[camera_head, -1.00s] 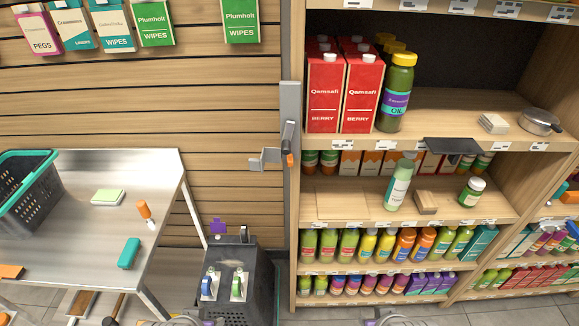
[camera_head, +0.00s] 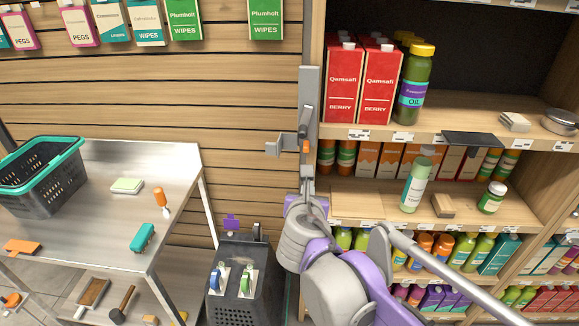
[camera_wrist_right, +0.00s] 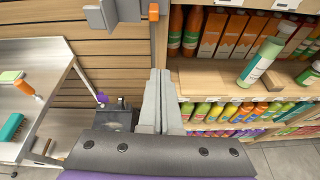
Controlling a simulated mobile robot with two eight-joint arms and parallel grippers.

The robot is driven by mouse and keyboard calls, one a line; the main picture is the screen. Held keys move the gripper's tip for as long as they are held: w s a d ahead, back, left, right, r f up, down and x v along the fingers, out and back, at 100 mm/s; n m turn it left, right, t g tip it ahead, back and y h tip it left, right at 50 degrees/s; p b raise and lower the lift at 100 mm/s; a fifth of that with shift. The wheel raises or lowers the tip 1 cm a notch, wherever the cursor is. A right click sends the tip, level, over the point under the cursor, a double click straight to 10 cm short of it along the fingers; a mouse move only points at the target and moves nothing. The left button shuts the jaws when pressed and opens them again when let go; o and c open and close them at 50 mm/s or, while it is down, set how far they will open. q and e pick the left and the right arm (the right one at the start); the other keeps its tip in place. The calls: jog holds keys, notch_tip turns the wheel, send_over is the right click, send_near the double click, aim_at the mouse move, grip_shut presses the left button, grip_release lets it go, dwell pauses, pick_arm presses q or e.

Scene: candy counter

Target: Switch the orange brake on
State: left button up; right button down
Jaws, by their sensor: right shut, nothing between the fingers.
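A small orange piece (camera_head: 306,147), which looks like the brake, sits on a grey metal bracket (camera_head: 290,141) on the upright post left of the shelves. Its orange end also shows at the top of the right wrist view (camera_wrist_right: 153,12). I cannot tell its switch position. My right gripper (camera_head: 308,182) is just below the bracket, pointing up along the post. In the right wrist view its two grey fingers (camera_wrist_right: 160,74) are together with nothing between them, apart from the orange piece. My left gripper is out of view.
Shelves (camera_head: 450,122) with red cartons (camera_head: 344,85) and bottles stand right of the post. A metal table (camera_head: 95,205) with a basket (camera_head: 45,190) is at left. A dark bin (camera_head: 238,290) stands below the bracket.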

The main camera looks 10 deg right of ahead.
aim_at(306, 146)
jog(key=shift+w+a+r+n, duration=0.2)
jog(key=shift+w+a+n, duration=0.2)
jog(key=shift+n, duration=0.2)
jog(key=w+d, duration=0.2)
jog(key=w, duration=0.7)
jog(key=shift+d+r, duration=0.25)
jog(key=shift+r, duration=0.1)
